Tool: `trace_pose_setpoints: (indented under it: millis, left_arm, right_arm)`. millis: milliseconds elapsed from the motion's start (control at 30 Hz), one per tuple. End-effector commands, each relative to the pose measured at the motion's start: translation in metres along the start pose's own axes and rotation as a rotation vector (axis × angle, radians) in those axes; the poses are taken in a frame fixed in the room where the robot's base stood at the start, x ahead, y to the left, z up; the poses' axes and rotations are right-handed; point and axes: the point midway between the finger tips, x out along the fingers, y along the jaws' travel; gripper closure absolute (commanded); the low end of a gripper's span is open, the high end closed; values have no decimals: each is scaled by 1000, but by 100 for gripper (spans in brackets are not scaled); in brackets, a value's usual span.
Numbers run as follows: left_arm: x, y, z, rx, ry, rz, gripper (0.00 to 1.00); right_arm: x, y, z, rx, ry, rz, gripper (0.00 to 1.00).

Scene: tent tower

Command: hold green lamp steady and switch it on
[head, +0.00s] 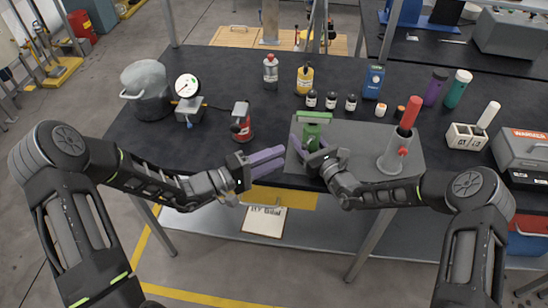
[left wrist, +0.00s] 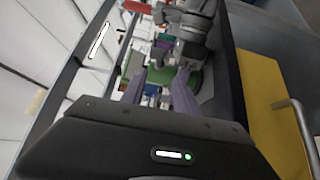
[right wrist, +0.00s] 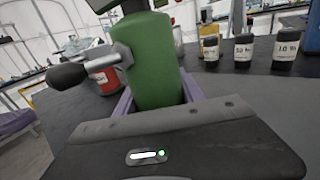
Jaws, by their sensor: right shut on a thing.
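The green lamp (head: 312,131) stands near the front of the bench, on or beside a grey plate. In the right wrist view its green body (right wrist: 157,68) fills the middle, with a metal side fitting and black knob (right wrist: 68,76) pointing left. My right gripper (head: 311,152) is shut on the lamp's lower body, one purple finger on each side. My left gripper (head: 268,161) is empty, to the left of the lamp at the bench's front edge. Its purple fingers (left wrist: 161,92) stand apart in the left wrist view, pointing toward green surfaces; which is the lamp is unclear.
A grey post with a red handle (head: 396,150) stands right of the lamp. A red can (head: 241,122), dial gauge (head: 188,88) and grey pot (head: 147,92) stand left. Small black jars (head: 331,100) and bottles are behind. Bench between can and lamp is clear.

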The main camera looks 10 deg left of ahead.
Motion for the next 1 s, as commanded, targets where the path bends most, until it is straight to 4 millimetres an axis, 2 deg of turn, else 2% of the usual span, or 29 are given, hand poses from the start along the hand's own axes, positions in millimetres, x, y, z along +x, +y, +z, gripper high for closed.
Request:
trace_pose_setpoints:
  millis: [133, 367, 567, 733, 867, 1000]
  left_arm:
    - [0, 0, 0, 0, 0, 0, 64]
    - [4, 6, 2, 34, -44, 1, 82]
    - [14, 27, 9, 175, -223, -24, 99]
    - [18, 43, 11, 382, -449, -131, 100]
    - [13, 52, -3, 564, -595, -280, 100]
    - [3, 64, -34, 739, -677, -462, 100]
  right_arm:
    - [0, 0, 0, 0, 0, 0, 100]
    - [0, 0, 0, 0, 0, 0, 100]
    - [0, 0, 0, 0, 0, 0, 100]
    - [0, 0, 0, 0, 0, 0, 100]
    - [0, 0, 0, 0, 0, 0, 100]
    - [0, 0, 0, 0, 0, 0, 100]
